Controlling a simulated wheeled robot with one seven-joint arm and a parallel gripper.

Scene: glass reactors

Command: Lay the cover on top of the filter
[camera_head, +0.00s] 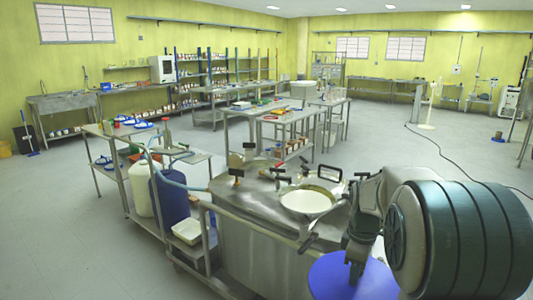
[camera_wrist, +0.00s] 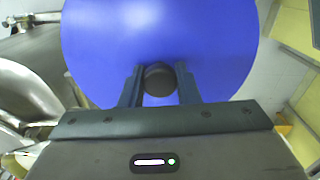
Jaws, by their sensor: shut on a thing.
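The cover (camera_head: 338,280) is a flat blue disc. In the wrist view the cover (camera_wrist: 160,35) fills the upper middle, and its round dark knob (camera_wrist: 158,78) sits between the two fingers. My gripper (camera_wrist: 158,88) is shut on this knob. In the head view my gripper (camera_head: 357,262) holds the cover at the bottom right, in front of and to the right of the filter. The filter (camera_head: 250,232) is a steel vessel with a round white surface (camera_head: 307,201) in its top. The cover is apart from that white surface.
Dark-handled clamps (camera_head: 283,179) stand around the filter's top. A steel rail (camera_head: 235,213) runs along its near side. A blue drum (camera_head: 170,207) and a white container (camera_head: 140,188) stand to its left. Steel tables (camera_head: 290,117) are behind. Open floor lies at the right.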

